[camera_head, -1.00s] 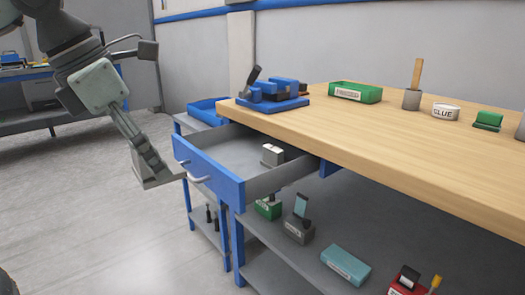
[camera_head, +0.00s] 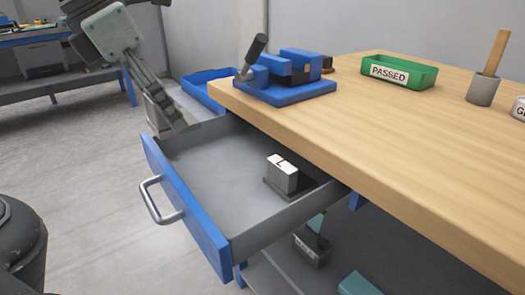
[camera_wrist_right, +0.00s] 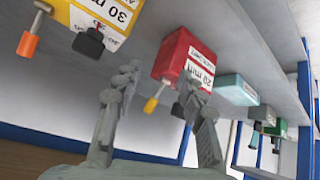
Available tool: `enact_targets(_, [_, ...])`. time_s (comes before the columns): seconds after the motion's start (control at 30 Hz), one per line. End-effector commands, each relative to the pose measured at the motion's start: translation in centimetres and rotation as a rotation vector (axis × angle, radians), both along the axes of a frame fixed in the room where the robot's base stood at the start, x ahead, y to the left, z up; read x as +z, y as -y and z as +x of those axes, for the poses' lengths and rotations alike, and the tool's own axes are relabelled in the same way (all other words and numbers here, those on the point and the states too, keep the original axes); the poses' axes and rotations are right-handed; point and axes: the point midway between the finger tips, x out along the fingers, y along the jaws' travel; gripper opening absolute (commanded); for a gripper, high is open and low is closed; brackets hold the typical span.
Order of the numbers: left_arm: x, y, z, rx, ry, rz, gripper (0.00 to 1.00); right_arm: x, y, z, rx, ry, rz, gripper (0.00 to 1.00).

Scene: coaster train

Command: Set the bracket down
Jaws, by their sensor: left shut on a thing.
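My left gripper (camera_head: 168,108) is shut on a grey bracket (camera_head: 156,118) and holds it at the far left corner of the open drawer (camera_head: 212,185). The bracket is partly hidden by the fingers, and I cannot tell whether it touches the drawer wall. The rest of the drawer floor is bare. My right gripper (camera_wrist_right: 160,90) shows in the right wrist view with its fingers apart and nothing between them.
The wooden bench top (camera_head: 400,140) carries a blue vise (camera_head: 285,80), a green PASSED tray (camera_head: 399,72) and a grey cup (camera_head: 482,89). A blue tray (camera_head: 203,92) sits behind the drawer. In the right wrist view, a red box (camera_wrist_right: 185,60) and a yellow box (camera_wrist_right: 100,20) are near the fingers.

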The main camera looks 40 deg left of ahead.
Motion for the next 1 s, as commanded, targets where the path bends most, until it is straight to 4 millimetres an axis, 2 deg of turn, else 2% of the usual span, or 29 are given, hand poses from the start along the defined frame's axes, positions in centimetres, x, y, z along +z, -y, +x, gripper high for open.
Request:
enact_targets(0.17, [-1.5,0.5,2.5,-0.007,-0.004,-0.005,0.14,-0.7,1.3,-1.4,-0.025,-0.079,-0.028,0.40])
enact_targets(0.4, [-4.5,1.3,7.9,-0.007,-0.001,-0.008,0.14,-2.5,4.9,-5.8,-0.103,-0.298,-0.097,0.40])
enact_targets(0.5, [-5.6,1.5,9.5,-0.005,0.000,-0.006,0.14,-2.9,6.1,-7.6,-0.132,-0.378,-0.120,0.40])
enact_targets(0.6, [-6.3,1.6,10.8,-0.004,0.002,-0.005,0.14,-3.3,6.6,-8.3,-0.145,-0.415,-0.129,0.40])
enact_targets(0.77, [-7.2,1.6,11.4,0.001,0.001,-0.001,0.14,-3.6,6.9,-8.8,-0.153,-0.438,-0.135,0.40])
enact_targets(1.0, [-10.4,1.6,11.4,0.000,0.001,0.001,0.14,-3.2,6.3,-8.0,-0.138,-0.396,-0.124,0.40])
